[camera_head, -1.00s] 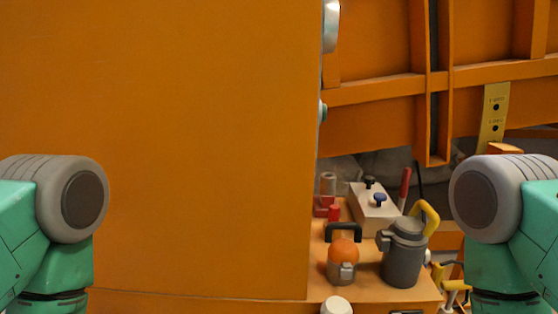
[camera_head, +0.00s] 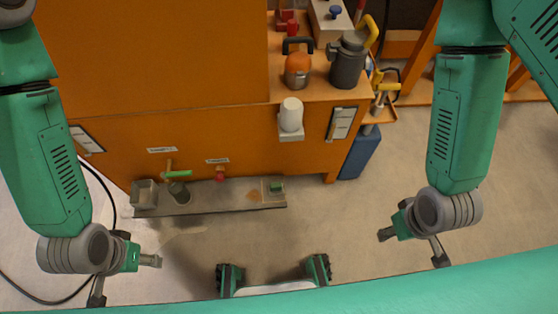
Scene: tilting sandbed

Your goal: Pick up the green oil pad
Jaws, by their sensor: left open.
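A small green block (camera_head: 276,187), which looks like the green oil pad, sits in a pale holder at the right end of a low grey tray (camera_head: 232,203) near the floor. My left gripper (camera_head: 126,279) is at the lower left, fingers spread and empty, well to the left of and nearer than the pad. My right gripper (camera_head: 412,251) is at the lower right, fingers spread and empty, apart from the pad on its right side. Nothing hides the pad.
The low tray also holds a metal box (camera_head: 145,193) and a grey cup (camera_head: 179,192) below a green-handled tap. An orange cabinet (camera_head: 230,150) stands behind. A grey jug (camera_head: 347,60) and an orange pot (camera_head: 298,68) stand on its ledge. The floor (camera_head: 335,225) in front is clear.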

